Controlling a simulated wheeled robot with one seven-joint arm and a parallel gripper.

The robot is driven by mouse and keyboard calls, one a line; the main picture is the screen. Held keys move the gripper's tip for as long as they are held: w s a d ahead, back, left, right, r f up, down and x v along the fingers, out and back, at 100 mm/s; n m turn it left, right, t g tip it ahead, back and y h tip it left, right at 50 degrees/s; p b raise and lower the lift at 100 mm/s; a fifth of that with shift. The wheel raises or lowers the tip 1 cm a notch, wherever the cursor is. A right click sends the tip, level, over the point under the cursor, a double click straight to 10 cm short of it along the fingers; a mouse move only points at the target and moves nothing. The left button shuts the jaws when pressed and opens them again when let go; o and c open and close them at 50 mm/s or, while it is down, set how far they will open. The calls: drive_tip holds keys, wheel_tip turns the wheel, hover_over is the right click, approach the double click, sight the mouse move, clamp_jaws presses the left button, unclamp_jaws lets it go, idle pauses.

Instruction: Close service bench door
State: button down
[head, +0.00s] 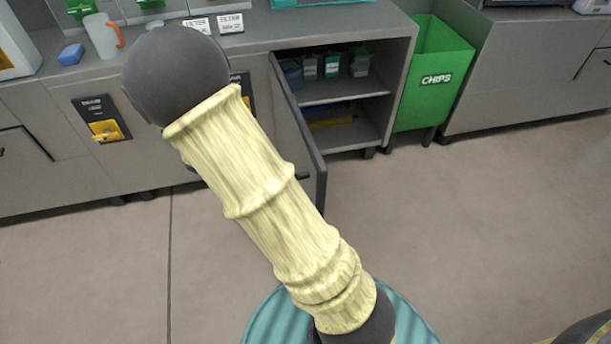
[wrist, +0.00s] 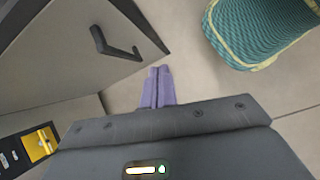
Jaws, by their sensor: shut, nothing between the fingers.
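The service bench door (head: 297,140) is a grey panel hinged at the left side of an open cupboard (head: 345,95). It stands swung out towards me, partly hidden by my arm. In the wrist view the door (wrist: 75,45) fills the upper left, with its dark bar handle (wrist: 118,46) on the face towards the camera. My gripper (wrist: 158,72) has purple fingers, shut together and empty. The fingertips appear just below the handle in the picture; I cannot tell whether they touch the door. In the head view my arm hides the gripper.
The cupboard's shelves hold several small containers (head: 333,65). A green CHIPS bin (head: 432,80) stands right of the cupboard. The bench front has a yellow latch (head: 103,129), and a jug (head: 101,36) stands on top. The floor (head: 460,230) at right is clear.

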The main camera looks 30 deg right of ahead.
drive_tip(key=w+r+n+h, duration=0.1)
drive_tip(key=w+n+h+p, duration=0.1)
drive_tip(key=n, duration=0.1)
drive_tip(key=shift+w+d+r+h, duration=0.1)
drive_tip(key=shift+w+r+h, duration=0.15)
drive_tip(key=shift+r+h, duration=0.15)
drive_tip(key=b, duration=0.2)
approach(316, 194)
wheel_tip(316, 194, down, 4)
drive_tip(key=shift+s+d+f+b, duration=0.1)
drive_tip(key=shift+s+d+b, duration=0.1)
drive_tip(key=shift+d, duration=0.45)
drive_tip(key=shift+s+d+r+b, duration=0.1)
drive_tip(key=shift+d+b, duration=0.15)
drive_tip(key=shift+d, duration=0.45)
drive_tip(key=shift+s+d+f+b, duration=0.1)
drive_tip(key=shift+s+d+b, duration=0.1)
drive_tip(key=shift+d, duration=0.45)
drive_tip(key=shift+d, duration=0.1)
